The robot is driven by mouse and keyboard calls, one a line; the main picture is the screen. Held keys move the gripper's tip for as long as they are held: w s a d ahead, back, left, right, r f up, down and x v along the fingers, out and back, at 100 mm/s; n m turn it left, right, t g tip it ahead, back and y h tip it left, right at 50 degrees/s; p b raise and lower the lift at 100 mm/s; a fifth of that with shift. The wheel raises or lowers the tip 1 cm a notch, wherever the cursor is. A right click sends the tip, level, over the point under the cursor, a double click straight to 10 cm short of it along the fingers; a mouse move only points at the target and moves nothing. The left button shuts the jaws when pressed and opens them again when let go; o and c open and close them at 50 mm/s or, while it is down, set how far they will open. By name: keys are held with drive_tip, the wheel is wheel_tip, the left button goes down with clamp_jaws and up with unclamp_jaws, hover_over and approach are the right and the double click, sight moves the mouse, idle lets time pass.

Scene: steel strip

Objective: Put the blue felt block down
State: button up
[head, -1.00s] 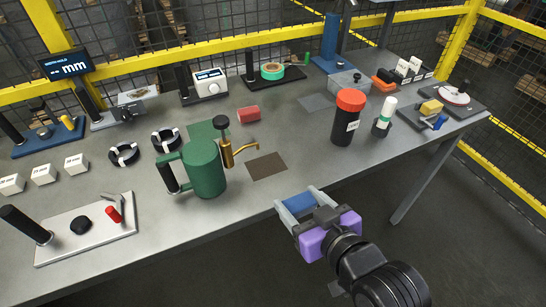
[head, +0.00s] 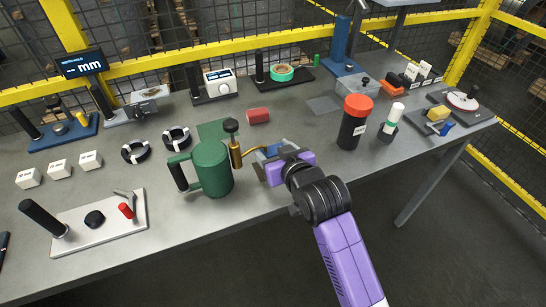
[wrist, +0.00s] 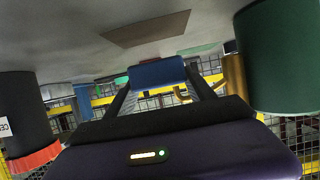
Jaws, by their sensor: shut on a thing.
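My gripper (head: 268,154) is shut on the blue felt block (head: 273,150), just right of the green oil can (head: 212,167) near the table's front edge. The wrist view, where the table surface is at the top, shows the blue block (wrist: 157,73) between the two fingertips. A brown rectangular patch (wrist: 146,29) lies on the table in that view, apart from the block in the picture. Whether the block touches the table cannot be told.
The oil can's brass spout (head: 238,155) is close left of my gripper. A black bottle with an orange lid (head: 355,122) stands to the right. A red block (head: 258,116) lies behind. Bare grey table (head: 310,139) shows between gripper and bottle.

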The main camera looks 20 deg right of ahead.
drive_tip(key=shift+f, duration=1.75)
drive_tip(key=shift+f, duration=0.15)
drive_tip(key=o, duration=1.3)
drive_tip(key=shift+s+r, duration=0.2)
drive_tip(key=v, duration=1.1)
drive_tip(key=shift+s+r, duration=0.2)
drive_tip(key=shift+s, duration=0.05)
